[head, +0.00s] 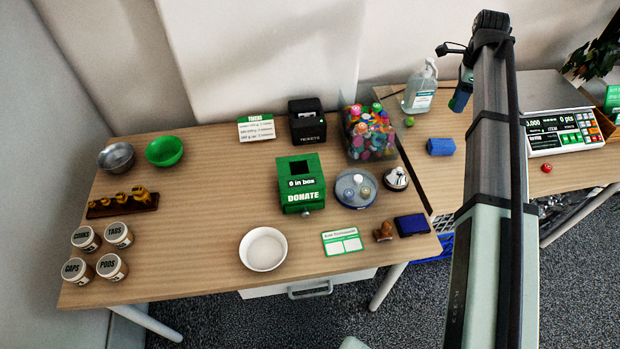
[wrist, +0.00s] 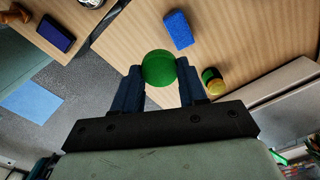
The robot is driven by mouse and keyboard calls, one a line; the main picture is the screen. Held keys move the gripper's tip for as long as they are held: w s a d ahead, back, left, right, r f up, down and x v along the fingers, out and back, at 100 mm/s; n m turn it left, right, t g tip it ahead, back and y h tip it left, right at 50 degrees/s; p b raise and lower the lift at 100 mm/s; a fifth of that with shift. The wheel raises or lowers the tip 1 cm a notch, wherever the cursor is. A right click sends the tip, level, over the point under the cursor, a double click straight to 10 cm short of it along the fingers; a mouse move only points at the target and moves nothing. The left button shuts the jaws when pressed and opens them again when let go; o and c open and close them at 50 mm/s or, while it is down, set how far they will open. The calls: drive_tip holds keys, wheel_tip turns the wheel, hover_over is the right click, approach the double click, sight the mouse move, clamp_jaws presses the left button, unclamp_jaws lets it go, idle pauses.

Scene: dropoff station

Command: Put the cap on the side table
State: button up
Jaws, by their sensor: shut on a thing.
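My gripper shows in the wrist view (wrist: 158,78), with its dark blue fingers shut on a round green cap (wrist: 158,67). In the head view, part of the gripper (head: 461,97) shows beside my arm, over the side table (head: 470,90); the held cap cannot be made out there. In the wrist view, bare wood of the side table (wrist: 235,35) lies beyond the cap. I cannot tell how high the cap is above it.
The side table holds a blue block (head: 440,146), a pump bottle (head: 420,88), a small green item (head: 409,121), a scale (head: 560,125) and a red ball (head: 546,168). A yellow-and-green item (wrist: 212,80) stands near the cap. My arm hides the middle.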

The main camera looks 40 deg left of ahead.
drive_tip(key=s+a+n, duration=0.1)
drive_tip(key=s+a, duration=0.5)
drive_tip(key=a, duration=0.1)
drive_tip(key=s+a+n, duration=0.2)
drive_tip(key=s+a, duration=0.4)
drive_tip(key=a, duration=0.1)
drive_tip(key=s+a+n, duration=0.2)
drive_tip(key=s+a, duration=0.4)
drive_tip(key=a, duration=0.1)
drive_tip(key=shift+s+a, duration=0.3)
drive_tip(key=shift+a, duration=0.05)
drive_tip(key=s+a+n, duration=0.3)
drive_tip(key=s+a, duration=0.5)
drive_tip(key=s, duration=0.4)
drive_tip(key=n, duration=0.3)
hover_over(262, 200)
wheel_tip(262, 200, down, 10)
drive_tip(key=shift+f, duration=5.6)
drive_tip(key=shift+f, duration=0.1)
drive_tip(key=o, duration=1)
